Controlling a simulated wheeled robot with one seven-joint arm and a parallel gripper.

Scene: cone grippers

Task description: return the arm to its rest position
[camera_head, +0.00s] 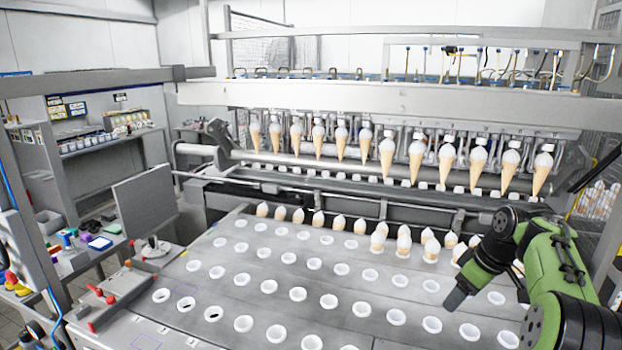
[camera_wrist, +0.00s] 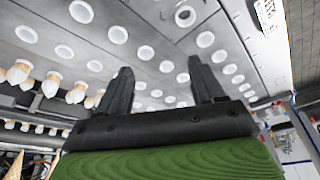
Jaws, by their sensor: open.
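My green and black arm (camera_head: 515,255) comes in from the right in the head view. My gripper (camera_head: 455,298) hangs low over the right part of the grey plate with white ring holders. In the wrist view my gripper (camera_wrist: 158,85) shows two dark fingers spread apart with nothing between them. Behind the fingers lie the plate and its rings, such as one ring (camera_wrist: 146,52). Part of the plate is hidden behind my arm.
Several cones hang in a row from the machine (camera_head: 388,150) at the back. More cones (camera_head: 403,240) stand in the plate's rear holders, close to my arm. A grey panel (camera_head: 145,205) and a red-handled box (camera_head: 108,298) are at the left.

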